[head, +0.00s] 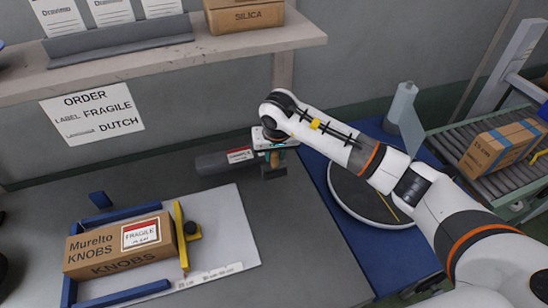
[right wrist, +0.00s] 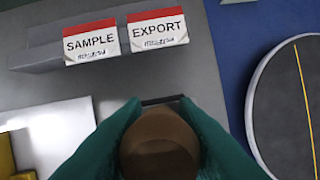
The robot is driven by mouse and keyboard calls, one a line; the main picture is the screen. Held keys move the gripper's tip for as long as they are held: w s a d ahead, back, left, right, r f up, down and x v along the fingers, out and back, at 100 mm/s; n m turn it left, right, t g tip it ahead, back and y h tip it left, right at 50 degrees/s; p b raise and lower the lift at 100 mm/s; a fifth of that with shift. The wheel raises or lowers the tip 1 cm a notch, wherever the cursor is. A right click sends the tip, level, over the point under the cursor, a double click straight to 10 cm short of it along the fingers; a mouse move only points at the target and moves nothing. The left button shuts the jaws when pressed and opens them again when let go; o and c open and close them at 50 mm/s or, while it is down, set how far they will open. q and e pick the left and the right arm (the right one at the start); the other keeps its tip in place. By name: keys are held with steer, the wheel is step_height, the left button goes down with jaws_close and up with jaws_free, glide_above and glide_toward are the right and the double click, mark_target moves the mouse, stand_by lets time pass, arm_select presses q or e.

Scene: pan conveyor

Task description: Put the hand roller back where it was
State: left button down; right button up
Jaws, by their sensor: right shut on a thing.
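My right gripper (head: 275,155) is over the back of the grey table, pointing down. In the right wrist view its green fingers (right wrist: 160,145) are closed on the round brown handle of the hand roller (right wrist: 158,143). In the head view the roller (head: 274,172) is mostly hidden by the gripper, with a dark lower part just right of the grey label block (head: 215,163). I cannot tell whether the roller touches the table. My left gripper is not in view.
The label block carries SAMPLE (right wrist: 91,42) and EXPORT (right wrist: 157,30) labels. A Murelto KNOBS box (head: 95,250) with a FRAGILE label sits in a blue jig with a yellow clamp (head: 181,240). A dark turntable (head: 350,195) stands at right.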

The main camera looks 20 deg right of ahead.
mark_target(274, 162)
steer(key=shift+w, duration=0.35)
step_height(274, 162, down, 3)
steer(key=shift+s+r+p, duration=0.1)
steer(key=shift+r+p, duration=0.05)
steer(key=shift+p, duration=0.6)
steer(key=shift+f, duration=0.4)
steer(key=shift+f, duration=0.1)
steer(key=o, duration=1)
